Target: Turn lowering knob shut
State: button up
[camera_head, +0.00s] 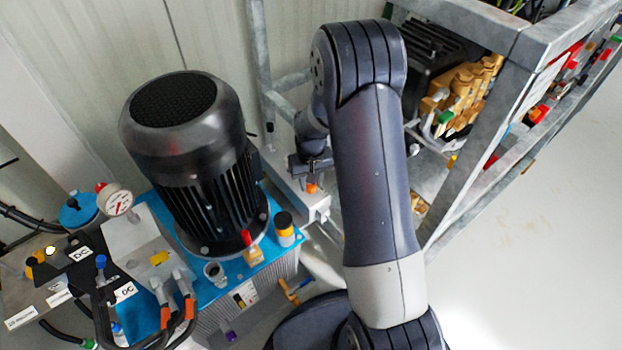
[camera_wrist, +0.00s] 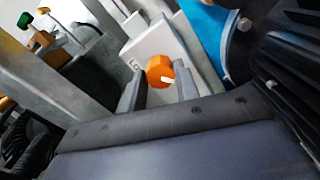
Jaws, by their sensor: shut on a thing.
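The orange knob (camera_wrist: 159,68), the only knob at my gripper and so taken as the lowering knob, sits on a pale grey box (camera_wrist: 155,42). In the head view the knob (camera_head: 312,188) shows as a small orange patch just under my gripper (camera_head: 311,172). In the wrist view my gripper (camera_wrist: 159,84) has one grey finger on each side of the knob and is shut on it. The fingers partly hide the box around it.
A large black motor (camera_head: 190,150) stands left of my arm on a blue-topped tank (camera_head: 205,285). A grey metal frame (camera_head: 480,150) with brass pump parts (camera_head: 465,95) stands at the right. The floor (camera_head: 540,240) at the lower right is clear.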

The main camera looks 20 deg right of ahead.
jog(key=m, duration=0.3)
jog(key=shift+m, duration=0.3)
jog(key=shift+m+p, duration=0.45)
jog(key=shift+m, duration=1.35)
jog(key=o, duration=1)
jog(key=shift+c, duration=0.2)
jog(key=shift+r, duration=0.15)
notch_tip(320, 180, up, 11)
jog(key=p, duration=0.2)
jog(key=shift+f+p, duration=0.2)
jog(key=shift+p, duration=0.15)
